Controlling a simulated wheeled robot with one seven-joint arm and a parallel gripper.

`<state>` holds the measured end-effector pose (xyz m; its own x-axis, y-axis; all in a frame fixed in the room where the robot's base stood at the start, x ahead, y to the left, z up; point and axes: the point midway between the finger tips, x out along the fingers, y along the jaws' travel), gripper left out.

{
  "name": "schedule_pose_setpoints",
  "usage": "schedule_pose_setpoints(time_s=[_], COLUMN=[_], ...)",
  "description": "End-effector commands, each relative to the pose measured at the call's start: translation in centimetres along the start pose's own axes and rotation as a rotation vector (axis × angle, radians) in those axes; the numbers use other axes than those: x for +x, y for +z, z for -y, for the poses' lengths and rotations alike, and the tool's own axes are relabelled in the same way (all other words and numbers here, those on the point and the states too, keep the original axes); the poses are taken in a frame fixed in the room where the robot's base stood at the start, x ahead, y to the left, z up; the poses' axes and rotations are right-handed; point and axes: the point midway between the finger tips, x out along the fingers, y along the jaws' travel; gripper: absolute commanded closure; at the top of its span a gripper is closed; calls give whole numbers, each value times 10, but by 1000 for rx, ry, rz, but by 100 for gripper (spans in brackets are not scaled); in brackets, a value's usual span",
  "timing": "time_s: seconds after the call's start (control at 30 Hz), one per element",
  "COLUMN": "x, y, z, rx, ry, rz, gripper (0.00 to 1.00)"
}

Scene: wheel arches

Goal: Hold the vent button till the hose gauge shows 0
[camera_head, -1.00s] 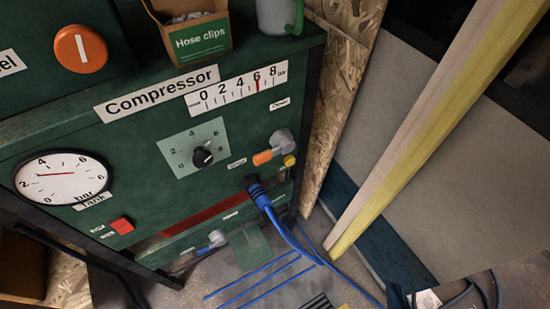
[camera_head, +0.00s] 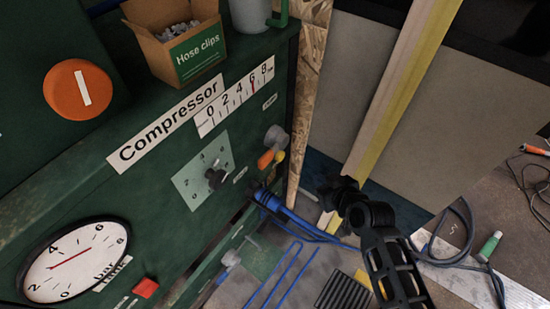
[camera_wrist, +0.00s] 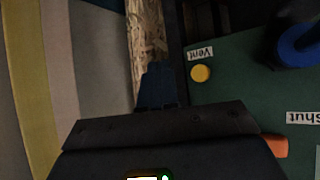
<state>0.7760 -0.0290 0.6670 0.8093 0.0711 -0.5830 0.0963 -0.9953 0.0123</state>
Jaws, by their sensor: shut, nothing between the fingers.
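The vent button is a small yellow round knob (camera_head: 280,156) at the right edge of the green compressor panel. In the wrist view the yellow button (camera_wrist: 201,73) sits beside an upside-down "Vent" label. The hose gauge (camera_head: 237,95) is a white 0 to 8 strip with its red pointer near 6. My gripper (camera_head: 336,194) is right of the panel, below and right of the button. In the wrist view its shut fingers (camera_wrist: 160,84) are left of the button, apart from it and empty.
An orange lever (camera_head: 266,159) is beside the button, and a blue hose (camera_head: 292,218) plugs in below it. The round tank gauge (camera_head: 75,260) reads about 4. A yellow-edged post (camera_head: 390,90) stands right of the cabinet, behind my arm.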

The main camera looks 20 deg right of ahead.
Motion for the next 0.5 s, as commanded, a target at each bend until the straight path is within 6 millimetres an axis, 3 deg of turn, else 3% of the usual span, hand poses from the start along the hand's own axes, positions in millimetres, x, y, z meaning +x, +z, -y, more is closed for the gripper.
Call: schedule_pose_setpoints(time_s=[0.5], x=[10], y=[-8], z=[7], rx=[-1], ry=[-1], rz=[-1], gripper=[100])
